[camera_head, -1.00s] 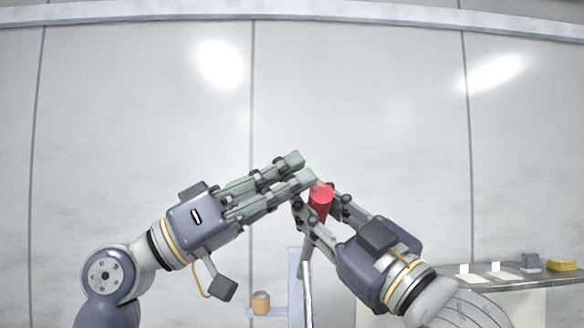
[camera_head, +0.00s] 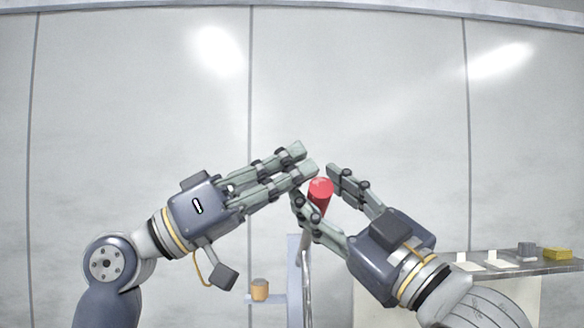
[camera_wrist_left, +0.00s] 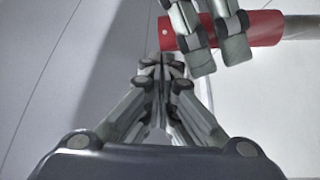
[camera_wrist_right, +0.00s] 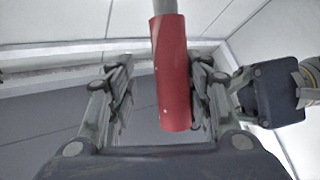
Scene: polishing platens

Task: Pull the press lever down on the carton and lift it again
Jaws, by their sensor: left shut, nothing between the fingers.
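The press lever has a red cylindrical grip (camera_head: 320,192) on a thin grey rod (camera_head: 306,265); it points up. My right gripper (camera_head: 316,186) is open, with one finger on each side of the red grip. In the right wrist view, the grip (camera_wrist_right: 173,85) lies between the fingers, closer to the right one, with a wide gap on the left. My left gripper (camera_head: 303,160) is shut and empty, its tips just left of and above the grip. The left wrist view shows its closed tips (camera_wrist_left: 162,65) beside the red grip (camera_wrist_left: 262,28). I cannot make out the carton.
A pale bluish post (camera_head: 294,275) stands beside the rod. A small orange-brown cylinder (camera_head: 260,289) sits at its left. A grey shelf (camera_head: 550,267) at the right bears white cards, a grey block (camera_head: 527,250) and a yellow block (camera_head: 557,253). The wall behind is bare.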

